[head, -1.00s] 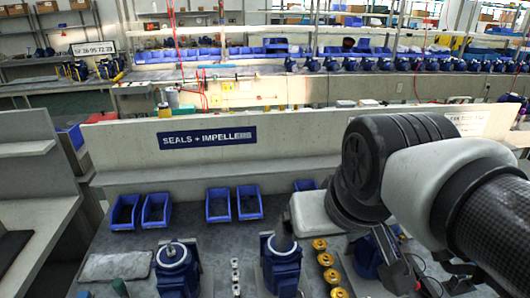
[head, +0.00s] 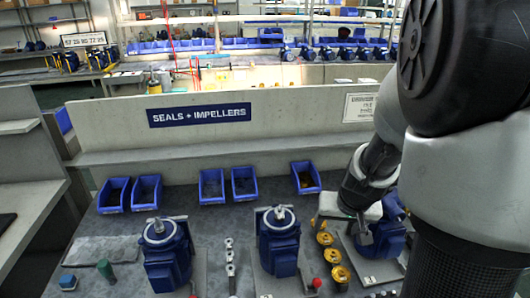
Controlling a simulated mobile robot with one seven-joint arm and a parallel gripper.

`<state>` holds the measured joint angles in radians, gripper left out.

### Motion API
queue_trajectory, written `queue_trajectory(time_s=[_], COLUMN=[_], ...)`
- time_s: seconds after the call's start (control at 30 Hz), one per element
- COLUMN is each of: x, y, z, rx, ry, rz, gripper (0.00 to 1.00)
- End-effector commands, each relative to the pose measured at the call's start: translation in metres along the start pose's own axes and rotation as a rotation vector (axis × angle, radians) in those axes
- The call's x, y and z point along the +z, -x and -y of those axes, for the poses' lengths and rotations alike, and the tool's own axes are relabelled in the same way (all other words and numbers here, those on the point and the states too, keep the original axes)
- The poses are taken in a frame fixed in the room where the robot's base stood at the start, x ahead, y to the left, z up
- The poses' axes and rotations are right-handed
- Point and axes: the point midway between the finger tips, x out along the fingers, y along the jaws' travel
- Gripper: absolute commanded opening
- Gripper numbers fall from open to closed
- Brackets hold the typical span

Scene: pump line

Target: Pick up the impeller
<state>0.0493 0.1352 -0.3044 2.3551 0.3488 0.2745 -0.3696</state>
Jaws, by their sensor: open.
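Several round brass-coloured parts, which look like the impellers (head: 332,256), stand in a short column on the bench, right of the middle pump. Which one is meant I cannot tell. My gripper (head: 362,236) hangs from the arm at the right, just right of the upper brass parts and in front of the right-hand blue pump (head: 390,238). It is open and holds nothing that I can see. Its white hand body hides part of the bench behind the brass parts. The fingertips are small and partly lost against the blue pump, so their height is unclear.
Two other blue pumps, left (head: 167,262) and middle (head: 279,248), stand on the bench. Small silver parts (head: 230,262) line up between them. Blue bins (head: 212,187) stand along the back below the sign panel (head: 198,115). A red knob (head: 316,284) is near the front.

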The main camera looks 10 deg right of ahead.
Motion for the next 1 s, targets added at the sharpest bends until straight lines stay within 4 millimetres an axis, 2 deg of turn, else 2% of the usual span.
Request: queue_trajectory(time_s=[0.03,0.2,0.63,0.73,1.0], x=[0.004,0.005,0.007,0.006,0.007], y=[-0.016,-0.038,-0.126,-0.139,-0.158], z=[-0.009,-0.02,-0.024,-0.024,-0.027], rx=[0.019,0.044,0.042,0.042,0.041], ry=[-0.008,-0.017,-0.016,-0.017,-0.017], rz=[0.008,0.008,0.01,0.008,0.008], gripper=[0.68,0.68,0.68,0.68,0.68])
